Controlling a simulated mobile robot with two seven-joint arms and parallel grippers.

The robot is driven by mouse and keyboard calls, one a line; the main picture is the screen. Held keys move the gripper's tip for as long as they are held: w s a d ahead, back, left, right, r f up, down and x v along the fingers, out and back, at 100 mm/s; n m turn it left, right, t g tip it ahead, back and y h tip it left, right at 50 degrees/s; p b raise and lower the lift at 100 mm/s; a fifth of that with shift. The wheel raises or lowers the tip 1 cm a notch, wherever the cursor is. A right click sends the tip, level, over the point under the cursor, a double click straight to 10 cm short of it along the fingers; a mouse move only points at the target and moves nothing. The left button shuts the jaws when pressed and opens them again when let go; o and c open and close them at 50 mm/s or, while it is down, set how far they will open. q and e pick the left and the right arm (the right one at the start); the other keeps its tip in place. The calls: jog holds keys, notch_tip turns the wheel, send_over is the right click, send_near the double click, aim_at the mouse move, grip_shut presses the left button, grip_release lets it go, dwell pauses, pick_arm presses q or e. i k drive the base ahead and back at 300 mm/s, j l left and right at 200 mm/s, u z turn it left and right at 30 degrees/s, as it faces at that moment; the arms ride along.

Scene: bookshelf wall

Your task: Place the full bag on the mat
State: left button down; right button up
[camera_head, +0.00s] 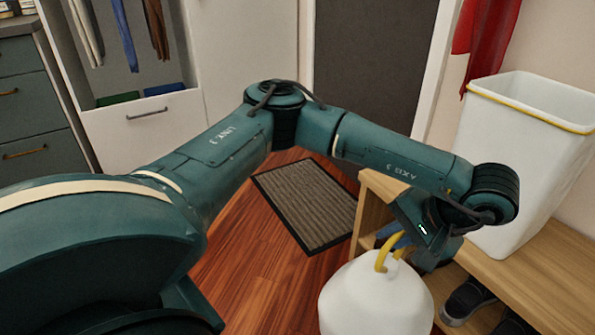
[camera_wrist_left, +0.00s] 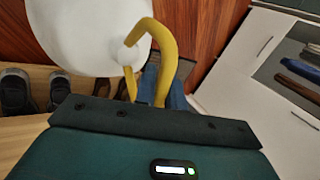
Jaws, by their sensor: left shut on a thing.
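The full bag (camera_head: 375,298) is white and round, with a yellow handle loop on top. It hangs upright at the lower right of the head view, in front of the wooden bench. My left gripper (camera_head: 397,247) is shut on the yellow handle. In the left wrist view the white bag (camera_wrist_left: 88,35) and its yellow handle show beyond the gripper (camera_wrist_left: 150,92). The mat (camera_head: 308,203) is grey-brown and ribbed with a dark border. It lies on the floor in front of the dark door, up and left of the bag. My right gripper is not in view.
A wooden bench (camera_head: 530,275) with shoes (camera_head: 468,300) below stands at the right, close to the bag. A white bin (camera_head: 525,150) with a yellow rim stands on it. White drawers (camera_head: 147,135) stand at the left. The wooden floor (camera_head: 250,255) beside the mat is clear.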

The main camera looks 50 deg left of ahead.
aim_at(318, 197)
jog(key=i+j+u, duration=0.15)
jog(key=j+u, duration=0.25)
jog(key=i+j+u, duration=0.15)
jog(key=u, duration=0.3)
jog(key=i+j+u, duration=0.2)
jog(key=j+u, duration=0.2)
jog(key=i+j+u, duration=0.1)
jog(key=i+u, duration=0.15)
jog(key=u, duration=0.15)
jog(key=i+j+u, duration=0.1)
jog(key=i+u, duration=0.15)
jog(key=u, duration=0.2)
jog(key=i+z, duration=0.15)
jog(key=i, duration=0.25)
jog(key=i+j+z, duration=0.1)
jog(key=i, duration=0.3)
jog(key=i+z, duration=0.15)
jog(key=z, duration=0.35)
jog(key=i+z, duration=0.15)
jog(key=z, duration=0.3)
jog(key=i+z, duration=0.15)
jog(key=z, duration=0.25)
jog(key=i+z, duration=0.2)
jog(key=z, duration=0.2)
jog(key=i+j+z, duration=0.1)
jog(key=z, duration=0.3)
jog(key=i, duration=0.05)
